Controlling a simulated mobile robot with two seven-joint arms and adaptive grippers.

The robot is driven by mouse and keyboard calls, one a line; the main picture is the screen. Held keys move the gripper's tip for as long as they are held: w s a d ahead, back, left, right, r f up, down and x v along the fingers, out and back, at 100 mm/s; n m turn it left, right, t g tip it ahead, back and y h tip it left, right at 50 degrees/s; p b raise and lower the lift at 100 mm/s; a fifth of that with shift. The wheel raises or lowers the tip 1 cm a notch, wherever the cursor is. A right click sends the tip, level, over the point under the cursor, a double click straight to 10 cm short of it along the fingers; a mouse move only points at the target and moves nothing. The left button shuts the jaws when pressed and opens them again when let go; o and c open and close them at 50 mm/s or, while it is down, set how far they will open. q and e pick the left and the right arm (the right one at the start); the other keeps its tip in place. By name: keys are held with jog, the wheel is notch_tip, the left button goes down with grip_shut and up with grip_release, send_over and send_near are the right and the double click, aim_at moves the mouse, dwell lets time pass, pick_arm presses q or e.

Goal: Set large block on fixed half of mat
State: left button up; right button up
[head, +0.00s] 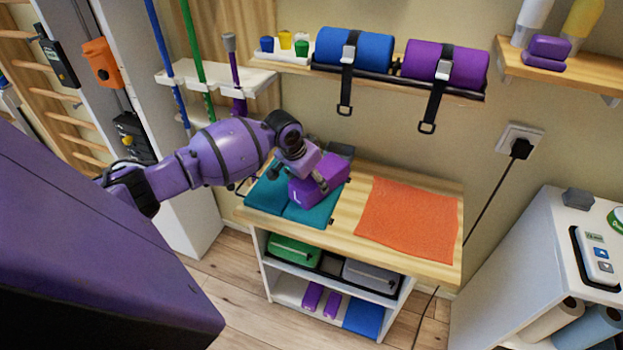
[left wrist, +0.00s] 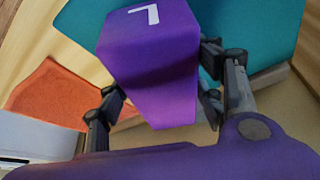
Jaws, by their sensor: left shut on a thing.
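The large block (head: 308,193) is purple with a white "L" on one face. My left gripper (head: 312,172) is shut on it from above. In the left wrist view the block (left wrist: 155,70) sits between the two fingers (left wrist: 160,98). The teal mat (head: 262,196) lies at the left of the wooden bench top, with a seam between its two halves. The block is over the right half of the mat, slightly tilted in the picture; I cannot tell whether it touches the mat. My right gripper is not in view.
An orange cloth (head: 408,218) lies on the right of the bench top (head: 350,228). A dark grey item (head: 341,150) stands behind the block. Above is a wall shelf with a blue roll (head: 355,50) and a purple roll (head: 445,66) with hanging straps. A white cabinet (head: 530,245) stands at right.

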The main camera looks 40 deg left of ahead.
pick_arm(q)
jog(key=o, duration=1.3)
jog(key=shift+f, duration=0.1)
jog(key=shift+r, duration=0.25)
jog(key=p+v, duration=0.1)
jog(key=v, duration=1.1)
